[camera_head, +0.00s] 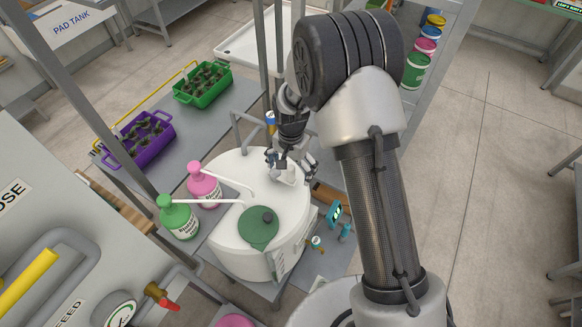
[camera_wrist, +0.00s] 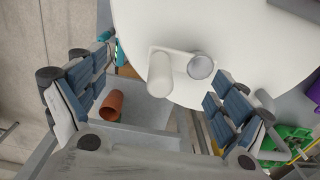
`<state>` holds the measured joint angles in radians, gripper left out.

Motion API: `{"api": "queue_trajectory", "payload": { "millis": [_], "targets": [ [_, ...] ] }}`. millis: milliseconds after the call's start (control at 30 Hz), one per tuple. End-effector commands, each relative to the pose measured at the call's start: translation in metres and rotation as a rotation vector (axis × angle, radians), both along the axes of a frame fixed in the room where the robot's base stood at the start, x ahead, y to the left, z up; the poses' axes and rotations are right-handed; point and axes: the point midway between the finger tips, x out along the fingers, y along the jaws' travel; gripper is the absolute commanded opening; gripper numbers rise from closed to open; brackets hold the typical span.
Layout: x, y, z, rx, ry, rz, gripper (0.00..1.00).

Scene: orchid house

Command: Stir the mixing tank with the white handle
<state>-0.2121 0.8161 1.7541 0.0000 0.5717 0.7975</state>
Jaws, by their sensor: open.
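The mixing tank (camera_head: 235,180) is a white round drum with a flat top, standing below and beyond my arm. A green round lid (camera_head: 255,232) with a dark knob lies on the near part of its top. My gripper (camera_head: 290,166) is open above the far right part of the tank top. In the wrist view, a white upright handle (camera_wrist: 160,75) rises from a small pale plate on the tank top (camera_wrist: 240,35), beside a short grey round fitting (camera_wrist: 201,67). The handle lies between the spread fingers (camera_wrist: 150,98), and no contact shows. Anything inside the tank is hidden.
Pink (camera_head: 204,185) and green (camera_head: 180,215) pump bottles stand left of the tank, their spouts reaching over it. Purple (camera_head: 143,140) and green (camera_head: 203,85) plant crates sit on the grey bench. Metal posts stand close by.

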Motion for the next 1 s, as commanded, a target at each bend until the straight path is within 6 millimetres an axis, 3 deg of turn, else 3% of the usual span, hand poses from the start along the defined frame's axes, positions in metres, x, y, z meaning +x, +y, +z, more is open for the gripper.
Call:
{"api": "queue_trajectory", "payload": {
  "millis": [600, 867, 1000],
  "targets": [
    [0.000, 0.000, -0.032, 0.000, -0.001, 0.000, 0.92],
    [0.000, 0.000, -0.032, 0.000, -0.001, 0.000, 0.92],
    [0.000, 0.000, -0.032, 0.000, 0.000, 0.000, 0.84]
  ]
}}
